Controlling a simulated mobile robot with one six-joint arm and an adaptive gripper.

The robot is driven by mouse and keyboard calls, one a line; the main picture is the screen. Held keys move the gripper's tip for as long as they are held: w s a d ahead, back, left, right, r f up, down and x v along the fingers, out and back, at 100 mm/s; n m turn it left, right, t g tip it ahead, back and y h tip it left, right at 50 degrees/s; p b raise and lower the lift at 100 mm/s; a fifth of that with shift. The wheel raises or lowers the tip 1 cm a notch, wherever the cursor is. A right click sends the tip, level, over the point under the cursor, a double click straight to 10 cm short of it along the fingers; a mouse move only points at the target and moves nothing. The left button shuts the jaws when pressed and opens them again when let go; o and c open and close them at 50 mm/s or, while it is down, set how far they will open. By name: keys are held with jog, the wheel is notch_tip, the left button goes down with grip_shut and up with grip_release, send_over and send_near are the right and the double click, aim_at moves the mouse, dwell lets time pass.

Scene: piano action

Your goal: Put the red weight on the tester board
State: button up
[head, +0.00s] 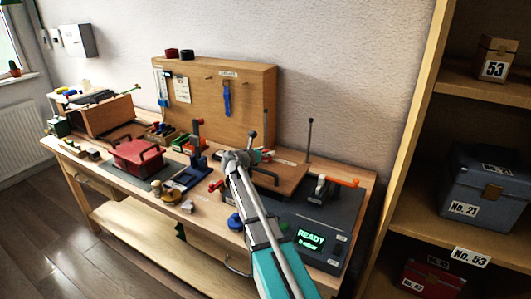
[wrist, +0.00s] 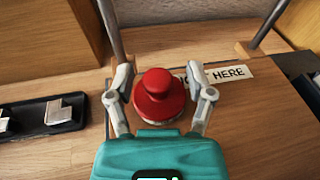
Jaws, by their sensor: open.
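The red weight (wrist: 160,98) is a round, knobbed piece with a paler base. In the wrist view it stands upright between the two spread fingers of my gripper (wrist: 160,76), with the fingers beside it. It appears to rest on a light wooden surface, and I cannot tell whether it touches it. The tester board (head: 285,179) looks like the wooden board with upright posts at the back right of the bench. Its label ending in "HERE" (wrist: 230,72) lies just behind the weight, partly hidden. In the head view my gripper (head: 240,156) is over the board's left side.
A black tray with metal blocks (wrist: 52,115) lies to the left in the wrist view. A red toolbox (head: 137,157) and a pegboard (head: 250,92) are farther left. Upright posts flank my gripper.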

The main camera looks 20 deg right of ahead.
jog(key=shift+r, duration=0.2)
jog(key=p+v, duration=0.2)
jog(key=v, duration=1)
jog(key=shift+f, duration=0.1)
